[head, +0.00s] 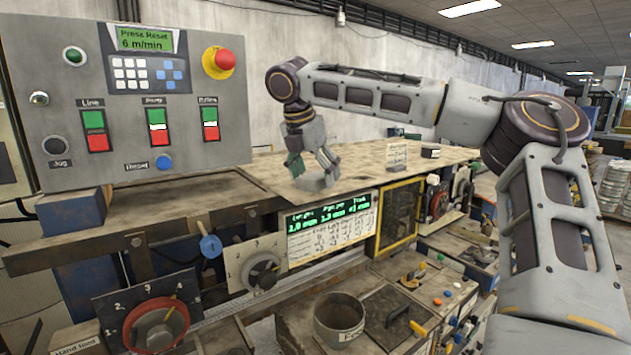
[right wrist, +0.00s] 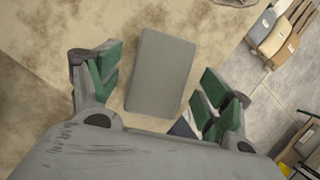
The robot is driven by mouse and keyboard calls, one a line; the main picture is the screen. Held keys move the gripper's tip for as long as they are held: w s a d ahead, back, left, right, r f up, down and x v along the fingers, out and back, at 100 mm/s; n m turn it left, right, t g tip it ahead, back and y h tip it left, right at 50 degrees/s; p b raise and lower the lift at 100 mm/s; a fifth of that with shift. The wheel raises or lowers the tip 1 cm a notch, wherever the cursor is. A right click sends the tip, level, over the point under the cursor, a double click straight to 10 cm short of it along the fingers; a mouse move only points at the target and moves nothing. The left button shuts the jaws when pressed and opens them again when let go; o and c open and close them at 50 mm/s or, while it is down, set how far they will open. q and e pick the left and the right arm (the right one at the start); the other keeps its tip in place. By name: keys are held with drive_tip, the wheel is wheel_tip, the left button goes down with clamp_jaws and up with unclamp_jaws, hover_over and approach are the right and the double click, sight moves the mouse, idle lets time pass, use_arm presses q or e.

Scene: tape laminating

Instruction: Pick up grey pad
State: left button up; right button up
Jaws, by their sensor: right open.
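The grey pad (right wrist: 162,72) is a flat rectangular block lying on the stained, worn tabletop (right wrist: 60,28). In the head view it shows partly as a grey shape (head: 316,183) below my right gripper (head: 309,166), at the table's front edge. In the right wrist view my right gripper (right wrist: 158,85) is open, with one green-padded finger on each side of the pad. There are gaps between the fingers and the pad, so it is not held. The pad's near end lies close to the gripper body. My left gripper is not in view.
A control panel (head: 128,90) with a red emergency button (head: 223,60) stands at the left. A small sign (head: 397,155) and a dark block (head: 430,153) are on the tabletop to the right. Below the front edge are a display (head: 330,225), knobs and a round pot (head: 339,318).

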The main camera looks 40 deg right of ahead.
sight(314, 176)
drive_tip(key=shift+f, duration=0.15)
idle(0.3)
drive_tip(key=c, duration=1.1)
drive_tip(key=shift+r, duration=5.05)
